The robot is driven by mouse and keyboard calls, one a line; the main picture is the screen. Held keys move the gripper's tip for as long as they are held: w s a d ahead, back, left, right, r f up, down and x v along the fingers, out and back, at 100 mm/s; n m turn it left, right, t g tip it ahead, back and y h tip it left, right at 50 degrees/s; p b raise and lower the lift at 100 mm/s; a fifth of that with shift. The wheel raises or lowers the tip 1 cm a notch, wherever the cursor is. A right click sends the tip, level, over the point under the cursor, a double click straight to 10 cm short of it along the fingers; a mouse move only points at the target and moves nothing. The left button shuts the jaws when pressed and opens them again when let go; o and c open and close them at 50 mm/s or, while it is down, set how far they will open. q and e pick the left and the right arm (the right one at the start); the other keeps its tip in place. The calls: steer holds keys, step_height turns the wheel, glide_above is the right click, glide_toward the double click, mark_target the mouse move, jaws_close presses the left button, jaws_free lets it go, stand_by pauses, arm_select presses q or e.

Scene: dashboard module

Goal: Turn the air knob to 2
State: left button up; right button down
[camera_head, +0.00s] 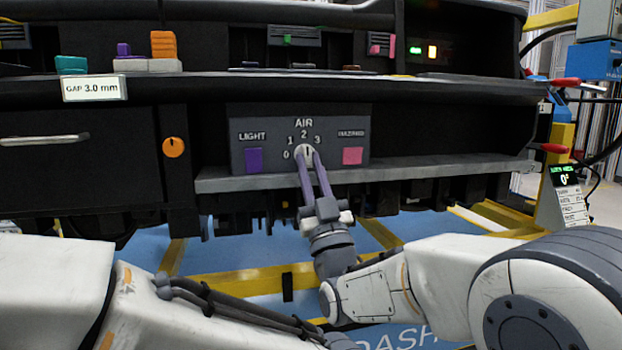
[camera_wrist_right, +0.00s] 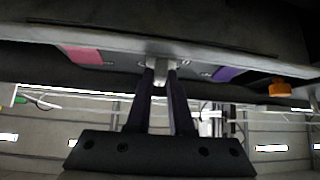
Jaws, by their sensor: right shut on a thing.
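The air knob (camera_head: 305,152) is a small light-grey knob on the dark control panel (camera_head: 345,115), below the printed AIR label and among the marks 0, 1, 2 and 3. Its dark pointer line looks roughly upright, toward the 2, though it is small and partly hidden by fingers. My right gripper (camera_head: 308,160) reaches up from below, its two fingers shut on the knob from either side. In the right wrist view the knob (camera_wrist_right: 159,76) sits between the fingertips. My left gripper is not in view; only arm links show at lower left.
A purple LIGHT button (camera_head: 254,160) lies left of the knob and a pink HAZARD button (camera_head: 352,156) right of it. A grey ledge (camera_head: 420,172) runs below the panel. An orange knob (camera_head: 174,147) is further left.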

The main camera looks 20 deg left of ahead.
steer(key=shift+a+f+m+t+h, duration=0.1)
steer(key=shift+m+t+h, duration=0.6)
steer(key=shift+m+h, duration=0.4)
steer(key=c, duration=0.8)
jaws_free()
steer(key=shift+b, duration=0.35)
steer(key=b+v, duration=1)
steer(key=shift+s+f, duration=0.15)
